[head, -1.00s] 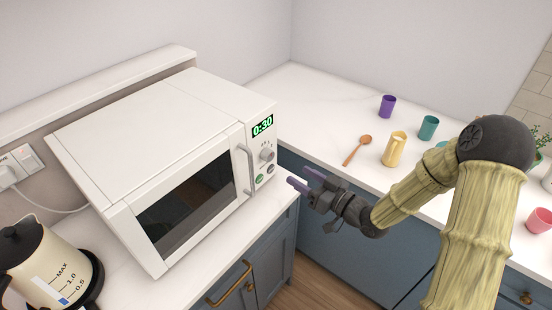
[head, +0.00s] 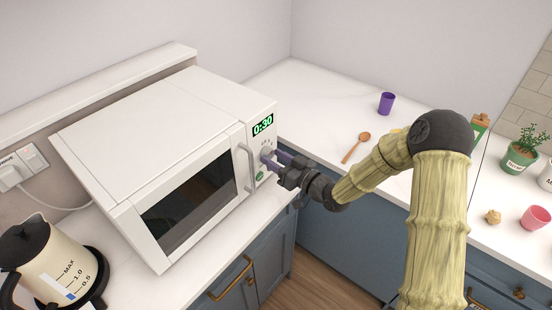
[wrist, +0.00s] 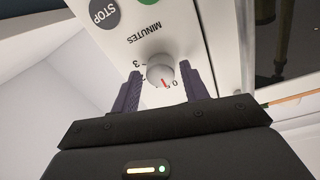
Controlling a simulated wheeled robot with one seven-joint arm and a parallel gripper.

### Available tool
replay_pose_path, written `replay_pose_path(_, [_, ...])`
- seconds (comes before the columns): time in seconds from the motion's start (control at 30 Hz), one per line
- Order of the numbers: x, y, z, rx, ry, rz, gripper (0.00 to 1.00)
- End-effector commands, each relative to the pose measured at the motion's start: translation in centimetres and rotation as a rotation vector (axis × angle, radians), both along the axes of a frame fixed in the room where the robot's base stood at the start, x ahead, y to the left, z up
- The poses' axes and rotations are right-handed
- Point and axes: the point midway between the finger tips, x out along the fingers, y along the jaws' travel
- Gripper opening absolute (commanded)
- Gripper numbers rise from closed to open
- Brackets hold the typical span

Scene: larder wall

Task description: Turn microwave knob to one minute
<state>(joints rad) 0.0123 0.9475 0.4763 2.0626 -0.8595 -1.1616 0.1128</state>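The white microwave (head: 140,120) stands on the counter at the left with its door shut. Its green display (head: 262,125) reads 0:30. The grey round knob (wrist: 160,70) sits under the word MINUTES in the wrist view, its red pointer by the 0.5 mark. In the head view the knob is largely hidden by my fingers. My gripper (head: 275,162) is at the control panel. Its two purple fingers, also in the wrist view (wrist: 161,80), stand either side of the knob, with a small gap showing on each side.
The vertical door handle (head: 247,167) is just left of my fingers. A green button (wrist: 148,22) and a grey STOP button (wrist: 103,12) are close to the knob. A wooden spoon (head: 356,147) and purple cup (head: 386,103) lie on the right counter; a kettle (head: 50,258) stands front left.

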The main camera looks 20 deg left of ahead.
Motion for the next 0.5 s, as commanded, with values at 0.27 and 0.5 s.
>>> replay_pose_path(0.27, [0.0, -0.03, 0.02, 0.0, 0.0, 0.0, 0.1])
replay_pose_path(0.5, [0.02, -0.05, 0.03, 0.011, 0.029, -0.001, 0.1])
